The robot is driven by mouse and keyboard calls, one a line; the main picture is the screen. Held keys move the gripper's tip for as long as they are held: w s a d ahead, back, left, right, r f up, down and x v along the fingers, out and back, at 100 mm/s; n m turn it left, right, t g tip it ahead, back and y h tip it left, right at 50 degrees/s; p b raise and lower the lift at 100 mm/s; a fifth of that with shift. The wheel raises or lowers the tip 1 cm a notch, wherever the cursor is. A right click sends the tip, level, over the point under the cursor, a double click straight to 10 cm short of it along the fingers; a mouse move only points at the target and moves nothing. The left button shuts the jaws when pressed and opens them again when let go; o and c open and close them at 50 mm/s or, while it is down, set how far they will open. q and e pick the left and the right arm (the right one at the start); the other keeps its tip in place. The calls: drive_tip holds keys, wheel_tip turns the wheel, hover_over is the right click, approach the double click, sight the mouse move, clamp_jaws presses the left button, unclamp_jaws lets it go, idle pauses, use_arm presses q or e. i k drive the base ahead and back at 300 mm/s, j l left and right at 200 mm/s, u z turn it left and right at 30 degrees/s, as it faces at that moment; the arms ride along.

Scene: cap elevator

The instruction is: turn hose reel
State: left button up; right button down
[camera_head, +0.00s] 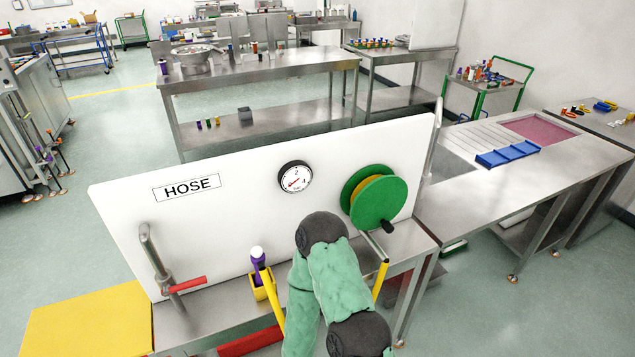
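The hose reel (373,203) has two green discs with yellow hose wound between them. It is mounted at the right end of a white panel (235,232), and a black crank knob (388,226) sticks out from the lower front of its disc. A thin metal rod and a yellow length with a black top (380,280) show below the reel. One of my arms, green with black joints, rises in the bottom middle, just left of the reel and in front of the bench. Neither gripper is in view. I cannot tell whether any gripper is hidden behind this arm.
On the panel are a HOSE label (187,188) and a round gauge (295,177). A metal pipe with a red lever (188,284) stands at left. A yellow holder (264,285) with a purple and white item sits left of my arm. A sink table with a blue tray (508,154) is at right.

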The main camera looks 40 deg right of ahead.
sight(374, 196)
drive_tip(key=z, duration=1.8)
